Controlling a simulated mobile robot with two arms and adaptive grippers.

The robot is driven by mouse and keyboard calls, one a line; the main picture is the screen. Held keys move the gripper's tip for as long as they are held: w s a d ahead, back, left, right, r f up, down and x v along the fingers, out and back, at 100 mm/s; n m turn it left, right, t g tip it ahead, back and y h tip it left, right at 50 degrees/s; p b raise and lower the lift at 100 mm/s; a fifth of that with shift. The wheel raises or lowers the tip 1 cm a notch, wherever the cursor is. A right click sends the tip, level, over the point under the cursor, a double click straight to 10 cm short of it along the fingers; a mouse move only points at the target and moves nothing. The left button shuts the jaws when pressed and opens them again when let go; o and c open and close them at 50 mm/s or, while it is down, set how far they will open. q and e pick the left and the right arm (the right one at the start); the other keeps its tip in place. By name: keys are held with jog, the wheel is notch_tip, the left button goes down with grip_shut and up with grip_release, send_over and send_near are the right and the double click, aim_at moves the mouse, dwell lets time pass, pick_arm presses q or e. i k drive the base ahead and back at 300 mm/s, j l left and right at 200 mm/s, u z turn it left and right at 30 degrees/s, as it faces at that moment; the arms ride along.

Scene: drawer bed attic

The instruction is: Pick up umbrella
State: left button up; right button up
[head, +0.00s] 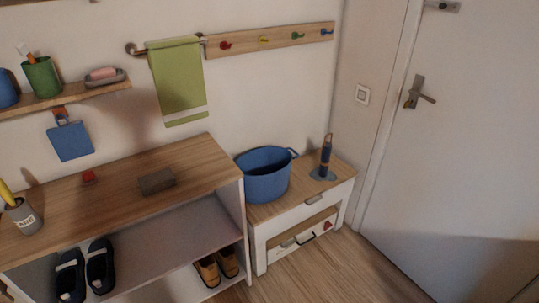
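A slim dark blue upright object (325,158) with a thin tan loop at its top looks like a folded umbrella. It stands on a flat blue-grey round base (316,174) on the right part of a small wood-topped cabinet (291,205). Nothing touches its sides. Neither of my grippers shows in the head view.
A blue tub (262,180) stands left of the umbrella on the same cabinet. A taller open shelf unit (110,180) holding shoes is further left. A rail with a green towel (178,80) and a hook board (285,39) hang above. A white door (470,150) is at right; visible floor before it is clear.

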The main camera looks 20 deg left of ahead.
aim_at(327, 147)
jog(key=u, duration=0.3)
jog(key=i+j+u, duration=0.15)
jog(key=i+u, duration=0.25)
jog(key=i, duration=0.2)
